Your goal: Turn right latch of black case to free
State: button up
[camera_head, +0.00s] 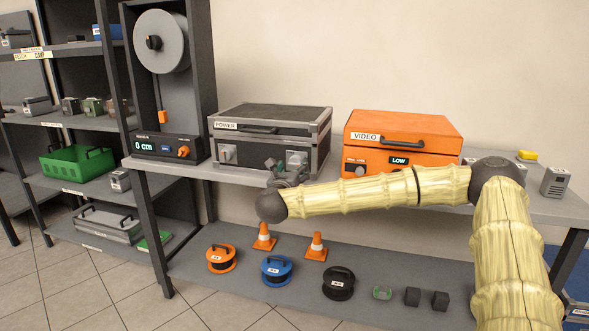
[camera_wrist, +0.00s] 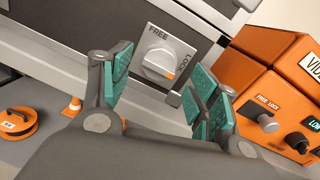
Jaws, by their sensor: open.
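The black case (camera_head: 233,171), marked POWER, sits shut on the grey table with a handle on its front. Its right latch (camera_head: 298,157) is a light plate with a knob, partly behind my gripper (camera_head: 284,170). FREE is at the upper left. My gripper (camera_wrist: 160,82) is open, its teal pads on either side of the knob in the picture. I cannot tell whether they touch it.
The left latch (camera_head: 228,155) is on the same front. An orange VIDEO case (camera_head: 430,131) stands close on the right, with its own knobs. A spool machine (camera_head: 166,148) stands left. Cable reels and cones lie on the lower shelf (camera_head: 200,281).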

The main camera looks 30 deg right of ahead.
aim_at(295, 164)
jog(key=shift+x, duration=1.25)
jog(key=c, duration=1)
